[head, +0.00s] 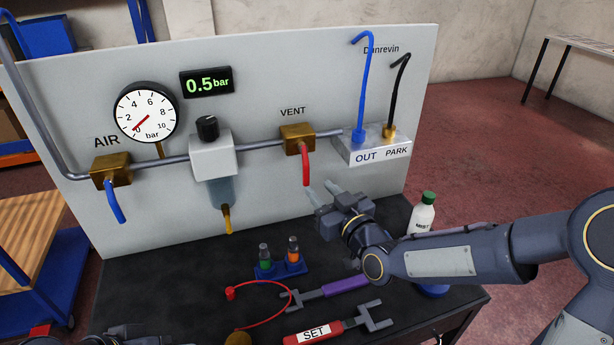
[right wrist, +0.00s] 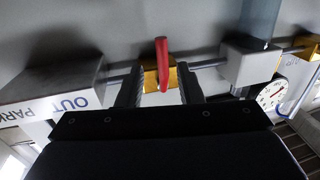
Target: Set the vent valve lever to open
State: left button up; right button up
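The vent valve is a brass block (head: 298,139) under the word VENT on the grey panel. Its red lever (head: 306,166) hangs down, roughly across the horizontal pipe. My right gripper (head: 323,191) is open and empty, just below and right of the lever in the head view, pointing at the panel. In the right wrist view, the red lever (right wrist: 162,63) and brass block (right wrist: 152,82) show between the two spread fingers (right wrist: 160,92). I see no contact with the lever. A dark piece of my left arm or gripper (head: 130,336) shows at the bottom edge; its fingers cannot be made out.
A blue-handled AIR valve (head: 110,170), a gauge (head: 147,112) and a regulator (head: 212,155) are left of the vent. The OUT/PARK block (head: 372,147) with blue and black hoses is right. A bottle (head: 422,216), vials (head: 279,262) and tools (head: 330,325) occupy the black table.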

aim_at(308, 178)
jog(key=p+x, duration=0.2)
jog(key=x, duration=0.5)
jog(key=shift+s+a, duration=0.15)
jog(key=shift+c, duration=0.3)
grip_shut()
